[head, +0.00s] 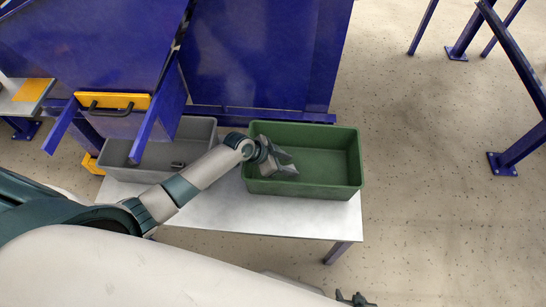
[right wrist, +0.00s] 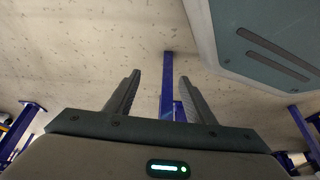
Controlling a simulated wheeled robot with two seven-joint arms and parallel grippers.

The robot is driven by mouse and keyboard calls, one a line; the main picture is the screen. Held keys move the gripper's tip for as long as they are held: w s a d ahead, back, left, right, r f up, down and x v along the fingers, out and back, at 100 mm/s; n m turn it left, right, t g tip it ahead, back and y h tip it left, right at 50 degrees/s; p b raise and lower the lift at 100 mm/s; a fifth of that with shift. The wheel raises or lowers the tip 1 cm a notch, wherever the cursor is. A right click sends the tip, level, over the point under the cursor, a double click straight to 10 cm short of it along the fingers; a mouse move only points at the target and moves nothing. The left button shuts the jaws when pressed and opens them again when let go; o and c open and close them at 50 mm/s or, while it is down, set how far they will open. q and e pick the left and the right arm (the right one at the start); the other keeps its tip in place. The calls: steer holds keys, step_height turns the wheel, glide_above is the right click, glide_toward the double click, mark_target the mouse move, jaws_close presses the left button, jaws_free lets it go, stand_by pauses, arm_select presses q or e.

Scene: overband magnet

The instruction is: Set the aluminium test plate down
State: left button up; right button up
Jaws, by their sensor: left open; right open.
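My left gripper (head: 284,162) is at the left end of the green bin (head: 361,162), over or inside it. It is open, and its jaws show as small grey shapes. I cannot make out an aluminium test plate; if it lies below the left jaws, I cannot tell it from them. My right gripper (head: 355,298) shows only as a dark tip at the bottom edge of the head view. In the right wrist view its two fingers (right wrist: 159,78) are apart with nothing between them.
A grey bin (head: 121,154) stands left of the green one on a pale table (head: 290,217); a small dark object (head: 178,165) lies in it. A large blue machine housing (head: 255,55) with a yellow-backed handle (head: 112,101) stands behind. Open floor lies to the right.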

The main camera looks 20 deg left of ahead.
arm_select(q)
steer(key=v, duration=1.1)
arm_select(e)
steer(key=shift+s+a, duration=0.25)
steer(key=shift+a, duration=0.1)
arm_select(q)
steer(key=shift+r, duration=0.1)
arm_select(e)
steer(key=shift+w, duration=0.15)
